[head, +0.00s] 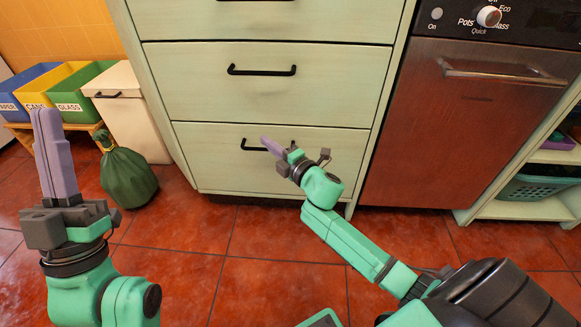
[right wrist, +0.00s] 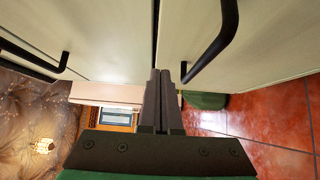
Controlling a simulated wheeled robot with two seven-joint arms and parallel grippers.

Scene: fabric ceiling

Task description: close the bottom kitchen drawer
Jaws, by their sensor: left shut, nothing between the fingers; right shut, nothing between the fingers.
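The bottom drawer (head: 220,170) is the lowest pale green front in the cabinet, with a black bar handle (head: 252,145). Its front looks flush or nearly flush with the drawer above; a small gap cannot be ruled out. My right gripper (head: 266,142) is shut and empty in front of the drawer, covering the handle's right end. In the right wrist view the shut fingers (right wrist: 160,78) point along the drawer fronts, close beside the bottom handle (right wrist: 222,35); contact cannot be told. My left gripper (head: 45,115) is shut and empty, raised at the left, away from the cabinet.
The middle drawer (head: 260,100) above looks shut. A dishwasher (head: 465,130) stands right of the cabinet, with an open shelf and basket (head: 540,187) beyond. A white bin (head: 125,105), a green bag (head: 128,178) and recycling boxes stand left. The red tiled floor (head: 260,245) in front is clear.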

